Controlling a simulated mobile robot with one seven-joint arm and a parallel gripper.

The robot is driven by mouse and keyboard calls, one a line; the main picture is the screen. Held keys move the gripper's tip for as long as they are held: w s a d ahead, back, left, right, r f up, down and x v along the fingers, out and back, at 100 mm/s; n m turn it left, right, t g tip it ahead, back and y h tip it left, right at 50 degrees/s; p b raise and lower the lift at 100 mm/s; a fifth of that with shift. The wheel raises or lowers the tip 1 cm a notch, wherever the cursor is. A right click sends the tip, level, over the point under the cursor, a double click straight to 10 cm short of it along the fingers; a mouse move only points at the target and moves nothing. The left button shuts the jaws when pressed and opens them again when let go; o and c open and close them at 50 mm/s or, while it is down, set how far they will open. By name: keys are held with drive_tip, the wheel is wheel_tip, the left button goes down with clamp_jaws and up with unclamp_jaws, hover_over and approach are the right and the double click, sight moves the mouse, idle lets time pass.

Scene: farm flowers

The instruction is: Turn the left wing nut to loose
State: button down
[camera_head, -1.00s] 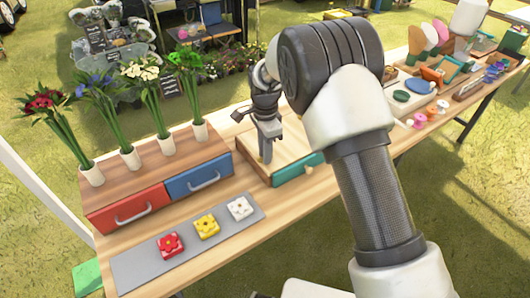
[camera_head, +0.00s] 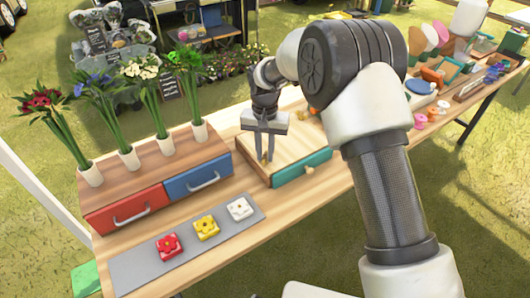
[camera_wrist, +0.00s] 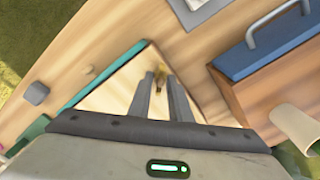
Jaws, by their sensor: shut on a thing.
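A light wooden box top with a teal front (camera_head: 300,172) sits in the middle of the table, and its pale top (camera_wrist: 112,95) also shows in the wrist view. My gripper (camera_head: 266,160) points down over the left part of this top. Its two fingers (camera_wrist: 162,77) are close together around a small brass piece, the left wing nut (camera_wrist: 159,82), which is mostly hidden between the tips.
Left of the box stands a wooden cabinet with red (camera_head: 128,207) and blue (camera_head: 198,178) drawers, topped by several vases of flowers. A grey mat (camera_head: 187,243) with three flower tiles lies in front. Other goods stand at the right, behind my arm.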

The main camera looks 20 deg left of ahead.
drive_tip(key=n, duration=1.1)
drive_tip(key=shift+r, duration=0.1)
drive_tip(key=n, duration=0.3)
drive_tip(key=shift+n+p, duration=0.3)
drive_tip(key=n+p, duration=0.1)
drive_tip(key=n, duration=0.5)
drive_tip(key=n+p, duration=0.1)
drive_tip(key=n, duration=0.5)
drive_tip(key=c, duration=1.6)
unclamp_jaws()
